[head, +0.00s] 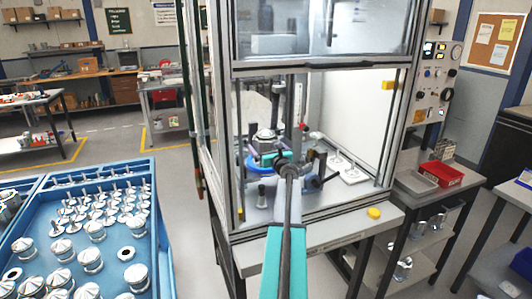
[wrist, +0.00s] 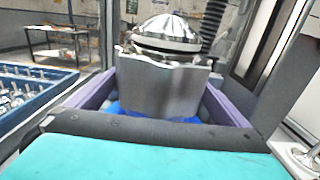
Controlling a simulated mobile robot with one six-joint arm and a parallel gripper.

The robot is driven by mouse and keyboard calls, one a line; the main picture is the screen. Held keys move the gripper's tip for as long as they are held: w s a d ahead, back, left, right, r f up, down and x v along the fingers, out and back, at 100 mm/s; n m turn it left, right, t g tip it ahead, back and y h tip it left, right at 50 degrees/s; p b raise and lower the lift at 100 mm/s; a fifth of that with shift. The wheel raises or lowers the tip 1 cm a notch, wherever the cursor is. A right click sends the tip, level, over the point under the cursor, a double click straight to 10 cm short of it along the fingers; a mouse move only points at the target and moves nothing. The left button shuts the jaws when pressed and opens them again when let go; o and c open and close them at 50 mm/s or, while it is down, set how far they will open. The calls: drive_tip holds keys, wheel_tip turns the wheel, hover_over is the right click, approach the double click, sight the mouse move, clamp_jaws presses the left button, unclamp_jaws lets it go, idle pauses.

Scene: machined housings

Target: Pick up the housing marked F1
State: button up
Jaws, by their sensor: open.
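A grey machined housing with a shiny domed top stands upright inside the open machine cabinet in the head view (head: 265,134). It fills the middle of the wrist view (wrist: 165,85). No F1 mark is legible on it. It sits on a blue base (head: 257,166), partly hidden by my arm and gripper. My gripper (head: 272,156) reaches in through the cabinet opening. In the wrist view its purple fingers lie open, one on each side of the housing's lower body. I cannot tell whether either finger touches it.
The cabinet's front posts (head: 228,150) and raised door (head: 318,66) frame my arm. A white plate with pins (head: 350,174) lies right of the fixture. A blue tray (head: 160,215) at left holds several domed parts and pins. A red bin (head: 440,174) stands at right.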

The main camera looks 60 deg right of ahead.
idle(0.3)
drive_tip(key=c, duration=1.6)
drive_tip(key=shift+c, duration=0.2)
drive_tip(key=shift+r, duration=0.1)
drive_tip(key=shift+r, duration=0.1)
wheel_tip(320, 180, up, 18)
drive_tip(key=shift+f+b, duration=0.1)
drive_tip(key=shift+b, duration=0.65)
